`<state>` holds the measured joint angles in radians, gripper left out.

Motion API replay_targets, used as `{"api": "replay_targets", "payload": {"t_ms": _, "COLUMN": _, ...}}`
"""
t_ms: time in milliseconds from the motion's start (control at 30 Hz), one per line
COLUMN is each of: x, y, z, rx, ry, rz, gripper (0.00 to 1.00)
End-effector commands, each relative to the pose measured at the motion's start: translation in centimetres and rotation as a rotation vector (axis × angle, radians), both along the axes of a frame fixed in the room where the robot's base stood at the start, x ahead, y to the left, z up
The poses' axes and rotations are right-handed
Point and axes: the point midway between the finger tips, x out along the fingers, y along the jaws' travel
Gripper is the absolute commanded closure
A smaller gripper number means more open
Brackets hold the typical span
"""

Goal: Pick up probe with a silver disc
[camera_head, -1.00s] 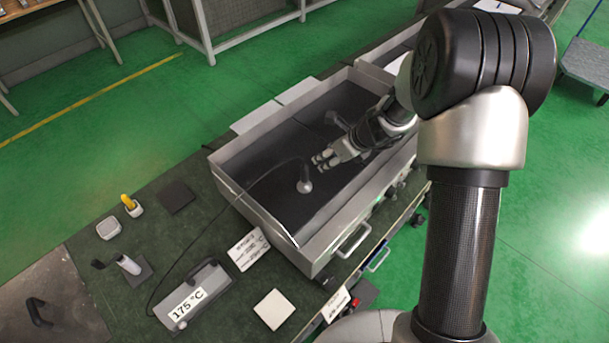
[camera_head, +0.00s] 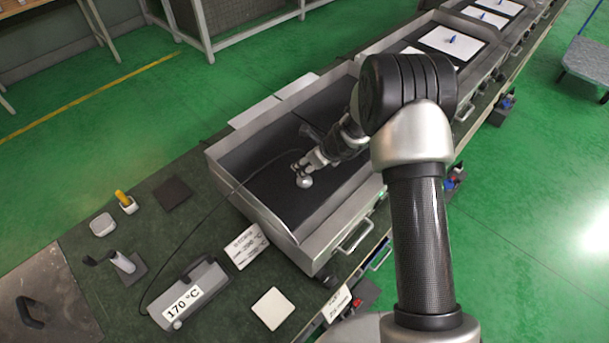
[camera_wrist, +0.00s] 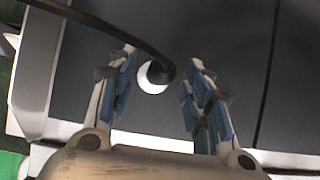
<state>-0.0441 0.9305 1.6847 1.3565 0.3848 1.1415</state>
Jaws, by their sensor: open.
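The probe with a silver disc (camera_head: 305,181) is inside the grey metal tray (camera_head: 270,224), on its dark floor, with a black cable running left from it. My gripper (camera_head: 297,168) is in the tray right at the probe. In the wrist view, the silver disc (camera_wrist: 151,82) and the probe's black stem (camera_wrist: 160,70) show between the two fingers of my gripper (camera_wrist: 160,80). The fingers are open, with a gap on each side of the probe. Part of the disc is hidden under the stem.
A grey box reading 170 °C (camera_head: 190,296) stands on the green table at the front left. A white square plate (camera_head: 272,308) and a printed card (camera_head: 246,246) lie near it. The tray's walls surround my gripper. More trays with white sheets (camera_head: 452,41) stand at the back right.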

Motion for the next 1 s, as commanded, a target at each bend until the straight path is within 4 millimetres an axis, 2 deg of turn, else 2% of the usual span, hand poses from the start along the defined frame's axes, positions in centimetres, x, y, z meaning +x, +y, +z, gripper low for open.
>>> {"api": "replay_targets", "payload": {"t_ms": 33, "x": 0.2, "y": 0.4, "z": -1.1, "rx": 0.000, "ry": 0.001, "rz": 0.001, "gripper": 0.54}}
{"api": "replay_targets", "payload": {"t_ms": 133, "x": 0.8, "y": 0.8, "z": -2.0, "rx": -0.001, "ry": 0.000, "rz": -0.001, "gripper": 0.54}}
{"api": "replay_targets", "payload": {"t_ms": 367, "x": 0.9, "y": 0.9, "z": -2.0, "rx": -0.001, "ry": -0.001, "rz": -0.001, "gripper": 0.54}}
{"api": "replay_targets", "payload": {"t_ms": 1000, "x": 0.9, "y": 0.9, "z": -2.0, "rx": -0.001, "ry": -0.001, "rz": -0.001, "gripper": 0.96}}
